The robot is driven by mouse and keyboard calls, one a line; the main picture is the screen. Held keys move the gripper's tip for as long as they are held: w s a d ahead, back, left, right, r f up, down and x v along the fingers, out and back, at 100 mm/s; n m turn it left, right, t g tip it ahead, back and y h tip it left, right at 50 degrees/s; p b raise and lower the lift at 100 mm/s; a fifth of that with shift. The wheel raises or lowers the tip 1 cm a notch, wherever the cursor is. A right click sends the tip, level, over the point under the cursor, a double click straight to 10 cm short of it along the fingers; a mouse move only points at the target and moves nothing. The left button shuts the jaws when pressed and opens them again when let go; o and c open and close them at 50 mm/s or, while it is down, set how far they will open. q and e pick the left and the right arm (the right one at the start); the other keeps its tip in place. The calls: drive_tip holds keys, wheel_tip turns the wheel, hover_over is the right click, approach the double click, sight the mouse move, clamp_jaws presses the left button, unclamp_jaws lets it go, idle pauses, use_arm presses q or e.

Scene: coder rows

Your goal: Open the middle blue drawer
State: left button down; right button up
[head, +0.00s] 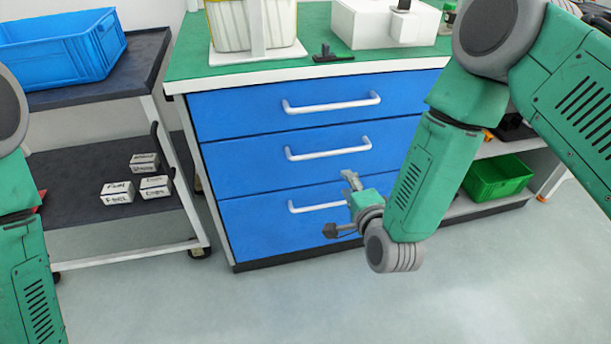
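The middle blue drawer (240,165) is in the centre of the head view, with a white bar handle (328,153). It sits flush between the blue top drawer (235,115) and the blue bottom drawer (255,222), and all three look shut. My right gripper (341,205) is in front of the cabinet, lower in the picture than the middle handle. Its two fingers are spread apart with nothing visible between them. It covers part of the bottom drawer and its handle (305,208). Only part of my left arm shows at the left edge; its gripper is out of view.
The green worktop (300,60) holds a bin (228,28), a white box (375,25) and a small dark tool (333,56). A cart (80,99) with a blue crate (65,52) stands left. A green crate (498,178) is at right. The floor in front is clear.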

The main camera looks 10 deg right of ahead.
sight(329, 154)
drive_tip(key=shift+m, duration=0.4)
drive_tip(key=b+x, duration=0.1)
drive_tip(key=x, duration=0.3)
drive_tip(key=b+x, duration=0.2)
drive_tip(key=x, duration=0.3)
drive_tip(key=r+b+x, duration=0.1)
drive_tip(key=x, duration=0.4)
drive_tip(key=shift+w+r, duration=0.1)
drive_tip(key=shift+w, duration=0.15)
drive_tip(key=shift+d, duration=0.15)
clamp_jaws()
